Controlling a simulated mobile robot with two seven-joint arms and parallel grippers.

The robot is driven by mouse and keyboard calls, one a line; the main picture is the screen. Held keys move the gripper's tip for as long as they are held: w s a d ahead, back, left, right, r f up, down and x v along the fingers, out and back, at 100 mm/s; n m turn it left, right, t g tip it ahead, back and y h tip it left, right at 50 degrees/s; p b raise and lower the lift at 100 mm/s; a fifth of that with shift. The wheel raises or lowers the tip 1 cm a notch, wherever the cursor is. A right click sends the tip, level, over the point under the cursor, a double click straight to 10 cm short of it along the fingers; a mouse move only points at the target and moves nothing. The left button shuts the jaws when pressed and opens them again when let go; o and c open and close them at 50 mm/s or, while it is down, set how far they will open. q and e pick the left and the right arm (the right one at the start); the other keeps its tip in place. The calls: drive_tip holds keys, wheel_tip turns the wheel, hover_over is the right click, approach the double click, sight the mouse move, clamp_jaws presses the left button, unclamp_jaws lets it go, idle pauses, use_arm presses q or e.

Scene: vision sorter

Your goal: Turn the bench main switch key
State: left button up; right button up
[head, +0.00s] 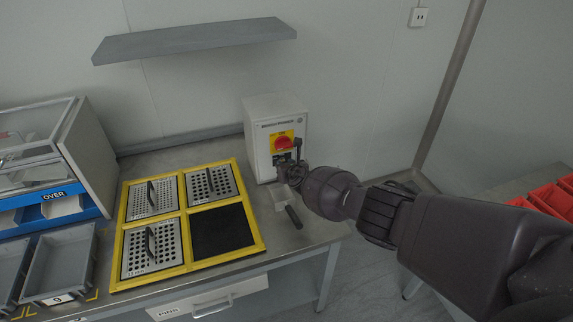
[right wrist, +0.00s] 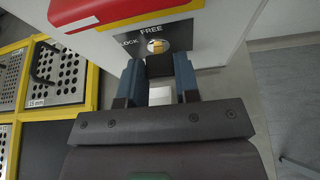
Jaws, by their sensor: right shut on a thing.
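The bench main switch is a white box (head: 258,137) at the back right of the bench, with a red rotary knob (head: 284,143) on a yellow plate. In the right wrist view, a dark plate below the red part is marked LOCK and FREE and carries a brass-coloured lock (right wrist: 156,45). My right gripper (right wrist: 159,72) is at this plate, its two blue-grey fingers shut on the dark key (right wrist: 159,64) at the lock. The gripper hides most of the key, and its exact angle is unclear. My left gripper is not in view.
A yellow frame (head: 187,271) with perforated plates and a black pad lies left of the switch box. A small scoop-like tool with a dark handle (head: 293,217) lies below my right gripper. Grey bins (head: 60,262) stand at left, red bins (head: 553,200) at right.

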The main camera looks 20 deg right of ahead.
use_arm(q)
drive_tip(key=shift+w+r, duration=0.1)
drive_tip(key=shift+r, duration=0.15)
use_arm(e)
drive_tip(key=shift+n, duration=0.3)
drive_tip(key=o, duration=0.9)
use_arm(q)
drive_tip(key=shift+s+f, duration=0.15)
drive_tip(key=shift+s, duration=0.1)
use_arm(e)
drive_tip(key=shift+s, duration=0.1)
